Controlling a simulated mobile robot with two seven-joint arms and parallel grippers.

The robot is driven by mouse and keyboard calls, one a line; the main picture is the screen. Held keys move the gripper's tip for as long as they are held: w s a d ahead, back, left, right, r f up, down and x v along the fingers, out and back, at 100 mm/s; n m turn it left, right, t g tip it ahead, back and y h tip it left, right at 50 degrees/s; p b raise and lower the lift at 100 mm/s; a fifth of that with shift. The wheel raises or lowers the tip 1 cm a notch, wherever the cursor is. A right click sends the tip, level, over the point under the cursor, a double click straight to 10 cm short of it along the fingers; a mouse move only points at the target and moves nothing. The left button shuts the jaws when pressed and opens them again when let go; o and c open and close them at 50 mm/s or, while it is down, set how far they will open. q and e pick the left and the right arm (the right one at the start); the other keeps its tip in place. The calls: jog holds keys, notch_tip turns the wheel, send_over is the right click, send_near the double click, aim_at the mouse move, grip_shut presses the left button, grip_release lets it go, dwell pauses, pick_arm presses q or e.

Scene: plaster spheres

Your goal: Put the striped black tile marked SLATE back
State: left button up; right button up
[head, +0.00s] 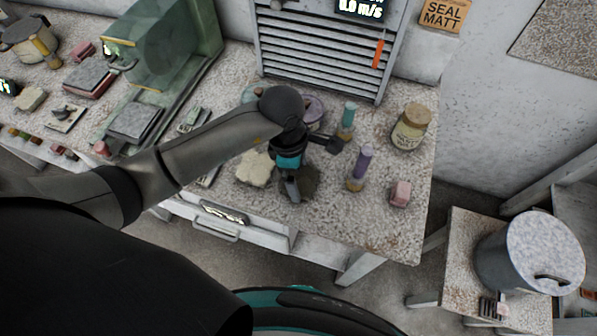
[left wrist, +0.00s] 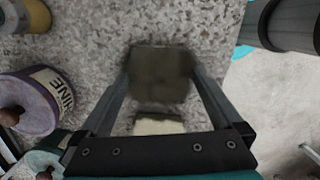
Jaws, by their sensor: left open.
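A dark grey-black square tile (left wrist: 160,78) lies on the speckled bench top between the two fingers of my left gripper (left wrist: 160,70) in the left wrist view. No stripes or SLATE lettering can be read on it. In the head view, the dark tile (head: 309,181) shows partly behind my left gripper (head: 292,197), which points down over it. The fingers are spread, one on each side of the tile; whether they touch it I cannot tell. My right gripper is not in view.
A cream slab (head: 255,168) lies just left of the gripper. A purple-topped bottle (head: 359,168), a teal-topped bottle (head: 346,120), a pink block (head: 400,193) and a lidded jar (head: 411,127) stand to the right. A louvred cabinet (head: 325,50) stands behind.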

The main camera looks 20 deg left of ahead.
pick_arm(q)
notch_tip(320, 180, up, 12)
jog(key=a+p, duration=0.1)
jog(key=shift+a, duration=0.2)
jog(key=shift+s, duration=0.15)
dwell(0.4)
